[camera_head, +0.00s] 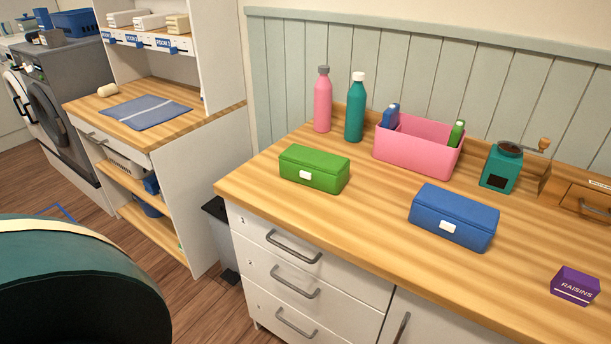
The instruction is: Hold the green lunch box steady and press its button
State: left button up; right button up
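The green lunch box (315,167) stands closed on the wooden counter, near its left end. A small white button (305,175) sits on its front face. Nothing touches the box. Neither of my grippers shows in the head view.
A blue lunch box (453,216) with a white button stands to the right on the counter (370,215). Behind are a pink bottle (322,100), a teal bottle (355,108), a pink bin (418,146) and a green grinder (501,167). A purple raisins box (575,285) is at the front right.

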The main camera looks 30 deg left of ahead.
aim_at(307, 174)
jog(key=i+u, duration=0.1)
jog(key=u, duration=0.25)
jog(key=i+u, duration=0.1)
jog(key=u, duration=0.25)
jog(key=i+l+u, duration=0.1)
jog(key=u, duration=0.25)
